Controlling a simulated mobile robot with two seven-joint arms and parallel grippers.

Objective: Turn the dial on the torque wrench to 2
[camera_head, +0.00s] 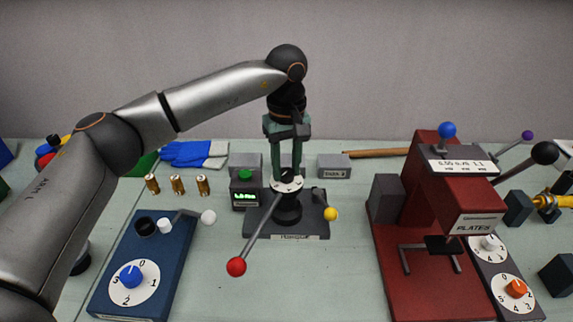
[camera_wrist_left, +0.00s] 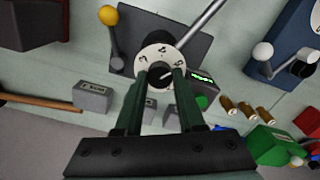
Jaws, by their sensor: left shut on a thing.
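The torque wrench stands on a dark grey base (camera_head: 318,222), with a white numbered dial (camera_head: 287,185) on top and a long handle ending in a red ball (camera_head: 237,267). My left gripper (camera_head: 287,172) points straight down over the dial, its green fingers shut on the black knob at the dial's centre. The left wrist view shows the fingers (camera_wrist_left: 161,80) on both sides of the knob (camera_wrist_left: 160,71), with the white dial ring (camera_wrist_left: 158,52) beyond. A short white mark shows on the knob. The dial numbers are too small to read surely. My right gripper is not in view.
A small green readout (camera_head: 245,198) stands left of the wrench, and a yellow ball (camera_head: 330,214) on its right. A blue box with a dial (camera_head: 167,235) is at left. A red press (camera_head: 420,275) stands at right. Brass cylinders (camera_head: 177,185) stand at the back left.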

